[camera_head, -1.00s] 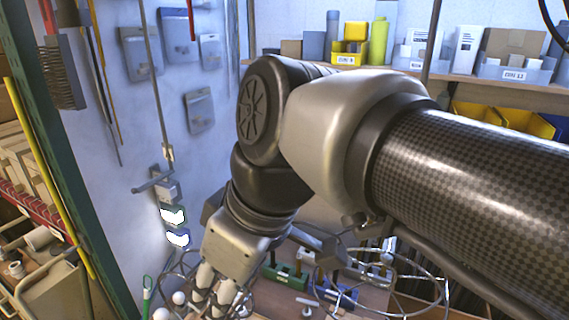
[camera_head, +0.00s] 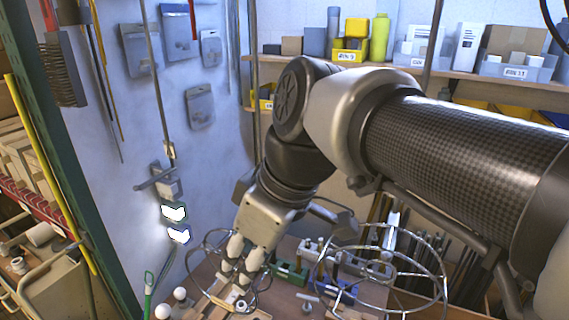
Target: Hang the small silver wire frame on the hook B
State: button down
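The small silver wire frame (camera_head: 188,262) is a set of thin curved wires at the bottom left of centre. My gripper (camera_head: 240,278) points down and to the left, with its fingers among these wires. It appears shut on the frame, though the exact grip point is hard to see. A grey hook-like bar (camera_head: 154,181) sticks out from the left wall, left of and above my gripper. I cannot read any letter B on it.
A larger wire frame (camera_head: 446,287) stands on the bench to the right of my gripper. Green (camera_head: 290,272) and blue (camera_head: 347,292) holders stand between. Two white balls (camera_head: 163,311) lie at the lower left. Lit white panels (camera_head: 174,212) are on the wall under the hook-like bar.

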jog(key=shift+w+d+f, duration=0.3)
jog(key=shift+w+d, duration=0.05)
jog(key=shift+w, duration=0.45)
jog(key=shift+w+d+f, duration=0.3)
jog(key=shift+w+f, duration=0.05)
jog(key=shift+w, duration=0.45)
jog(key=shift+w+d+f, duration=0.3)
jog(key=shift+w+d, duration=0.05)
jog(key=shift+w, duration=0.45)
jog(key=c, duration=0.9)
grip_release()
